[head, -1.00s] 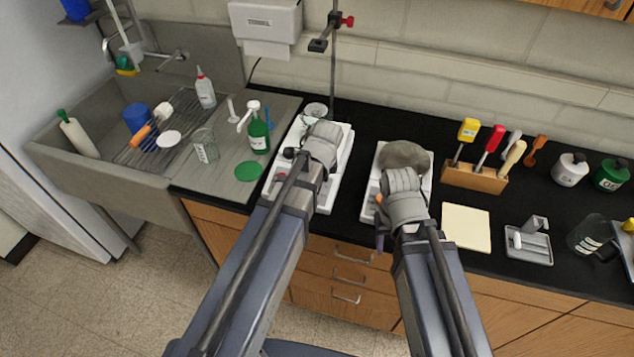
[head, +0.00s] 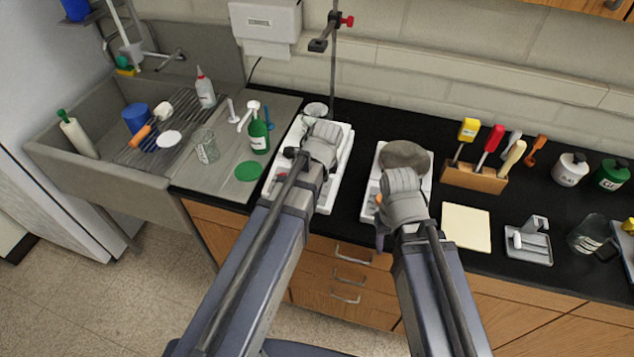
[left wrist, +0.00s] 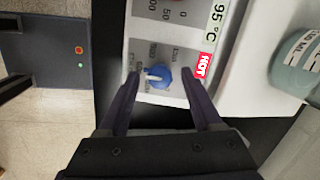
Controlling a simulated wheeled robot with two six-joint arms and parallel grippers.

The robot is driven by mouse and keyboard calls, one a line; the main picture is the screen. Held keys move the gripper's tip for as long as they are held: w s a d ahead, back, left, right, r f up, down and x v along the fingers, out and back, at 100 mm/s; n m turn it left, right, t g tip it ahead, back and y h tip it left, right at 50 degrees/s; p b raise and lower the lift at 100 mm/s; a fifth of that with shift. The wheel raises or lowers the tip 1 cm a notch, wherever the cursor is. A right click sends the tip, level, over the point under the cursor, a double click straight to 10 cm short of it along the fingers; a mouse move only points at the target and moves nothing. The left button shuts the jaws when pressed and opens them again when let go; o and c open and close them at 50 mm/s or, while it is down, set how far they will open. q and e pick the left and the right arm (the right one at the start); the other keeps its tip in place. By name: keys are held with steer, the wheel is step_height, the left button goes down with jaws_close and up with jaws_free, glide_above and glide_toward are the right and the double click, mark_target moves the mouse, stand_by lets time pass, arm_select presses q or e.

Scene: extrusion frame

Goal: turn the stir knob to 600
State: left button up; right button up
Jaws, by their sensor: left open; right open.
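The blue stir knob (left wrist: 160,77) is on the white hotplate's grey control panel in the left wrist view. Its white pointer line points left in that view; numbers ring it, but I cannot surely read which one it points to. My left gripper (left wrist: 161,74) is open, one finger on each side of the knob, with visible gaps. In the head view the left wrist covers much of the left hotplate (head: 334,192), and the knob cannot be made out. My right gripper (head: 379,233) is open at the front of the second hotplate, mostly hidden by its wrist.
A glass bottle (left wrist: 297,65) stands nearby. In the head view, a green bottle (head: 259,137) stands left, and a tool block (head: 474,178) and yellowish pad (head: 466,227) lie right.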

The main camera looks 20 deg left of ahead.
mark_target(320, 198)
arm_select(q)
steer(key=shift+r, duration=0.1)
steer(key=p+v, duration=0.7)
steer(key=shift+r+p, duration=0.35)
steer(key=shift+s, duration=0.1)
steer(key=s+d+f+n+g+b, duration=0.2)
steer(key=s+d+f+n+b, duration=0.7)
steer(key=s+f+n+b, duration=0.2)
steer(key=shift+s+f, duration=0.2)
steer(key=shift+s, duration=0.7)
